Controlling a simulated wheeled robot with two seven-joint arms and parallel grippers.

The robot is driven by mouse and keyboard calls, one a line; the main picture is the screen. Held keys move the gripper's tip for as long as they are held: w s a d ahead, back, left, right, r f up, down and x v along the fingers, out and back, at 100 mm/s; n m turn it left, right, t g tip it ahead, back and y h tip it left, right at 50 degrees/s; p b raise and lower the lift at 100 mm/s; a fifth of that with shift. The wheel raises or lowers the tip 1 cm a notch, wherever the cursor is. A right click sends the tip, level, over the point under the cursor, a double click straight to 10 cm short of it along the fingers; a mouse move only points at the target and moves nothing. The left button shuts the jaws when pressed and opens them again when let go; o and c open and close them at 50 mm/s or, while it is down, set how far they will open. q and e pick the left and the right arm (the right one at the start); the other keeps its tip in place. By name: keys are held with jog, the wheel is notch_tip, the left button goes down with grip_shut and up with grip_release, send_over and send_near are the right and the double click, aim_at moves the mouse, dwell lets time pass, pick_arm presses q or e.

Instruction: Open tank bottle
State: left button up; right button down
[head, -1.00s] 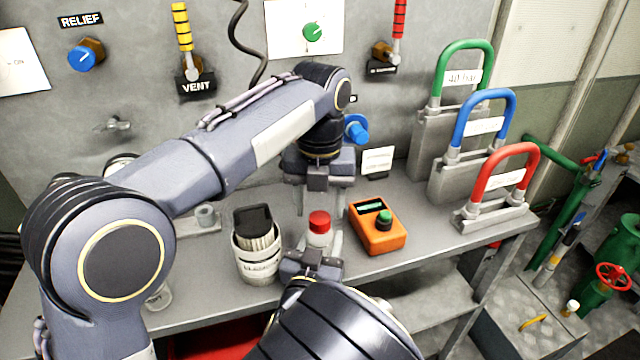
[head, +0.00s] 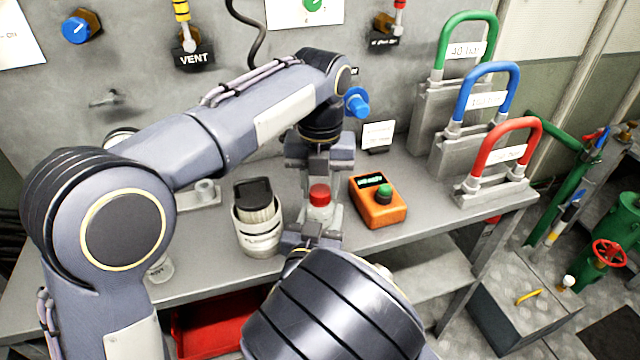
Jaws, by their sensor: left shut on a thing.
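The tank bottle is small and pale, with a red cap (head: 320,196), and stands upright on the grey bench. My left gripper (head: 320,180) points down from above and is shut on the red cap. My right gripper (head: 320,222) comes in low from the front at the bottle's body (head: 320,212), with a finger at either side. Whether its fingers press on the body cannot be told. My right arm hides the lower part of the bottle.
A white container with dark-topped contents (head: 257,238) stands just left of the bottle. An orange meter with a green knob (head: 378,208) lies just right. Green, blue and red padlock-like weights (head: 500,165) stand at the bench's right end. A panel with valves is behind.

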pick_arm(q)
jog(key=n, duration=1.7)
jog(key=shift+r+n, duration=0.1)
jog(key=shift+n, duration=0.3)
jog(key=n, duration=0.2)
jog(key=shift+n, duration=0.4)
jog(key=n, duration=0.4)
jog(key=shift+n, duration=0.4)
jog(key=n, duration=0.2)
jog(key=shift+n, duration=0.4)
jog(key=n, duration=0.7)
jog(key=shift+n, duration=0.4)
jog(key=n, duration=1.7)
jog(key=shift+r+n, duration=0.1)
jog(key=shift+n, duration=0.3)
